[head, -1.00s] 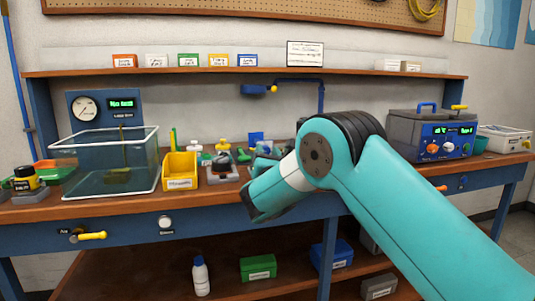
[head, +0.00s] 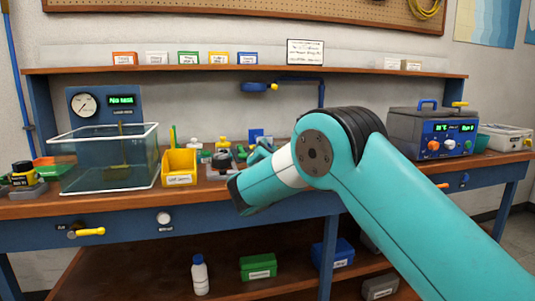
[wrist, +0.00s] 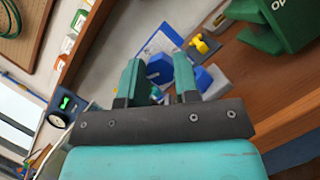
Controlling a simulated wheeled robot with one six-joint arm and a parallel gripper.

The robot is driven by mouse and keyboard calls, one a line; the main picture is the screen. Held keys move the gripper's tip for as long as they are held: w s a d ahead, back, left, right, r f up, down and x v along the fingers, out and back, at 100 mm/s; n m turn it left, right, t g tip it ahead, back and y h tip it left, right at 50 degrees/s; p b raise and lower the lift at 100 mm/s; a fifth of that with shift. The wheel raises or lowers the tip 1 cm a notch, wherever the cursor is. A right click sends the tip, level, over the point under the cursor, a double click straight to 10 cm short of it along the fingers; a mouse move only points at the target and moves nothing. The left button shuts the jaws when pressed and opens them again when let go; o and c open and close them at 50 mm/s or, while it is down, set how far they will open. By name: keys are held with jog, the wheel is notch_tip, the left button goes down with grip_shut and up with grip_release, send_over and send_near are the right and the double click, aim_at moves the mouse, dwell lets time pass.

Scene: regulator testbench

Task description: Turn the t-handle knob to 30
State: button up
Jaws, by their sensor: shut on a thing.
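I take this part to be the t-handle knob (wrist: 158,66). It is mostly hidden by the fingers, and its pointer and scale cannot be read. In the head view my gripper (head: 262,153) reaches over the bench middle, largely covered by my wrist, and the knob cannot be made out there.
A glass water tank (head: 105,170) and a yellow bin (head: 180,163) stand to the left. A grey-blue bath unit (head: 432,130) stands at the right. A large green box (wrist: 280,25) is close by in the wrist view. The shelf (head: 200,72) runs behind above.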

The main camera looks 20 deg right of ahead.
jog(key=m+g+y, duration=0.2)
jog(key=m, duration=0.7)
jog(key=m+g+y+b, duration=0.1)
jog(key=m+g+y, duration=0.1)
jog(key=m, duration=0.6)
jog(key=m+g+y+b, duration=0.1)
jog(key=m+g+y, duration=0.2)
jog(key=m, duration=0.6)
jog(key=shift+d+r+m, duration=0.15)
jog(key=shift+r+m, duration=0.1)
jog(key=shift+m, duration=0.05)
dwell(0.6)
jog(key=o, duration=0.9)
jog(key=shift+o, duration=0.2)
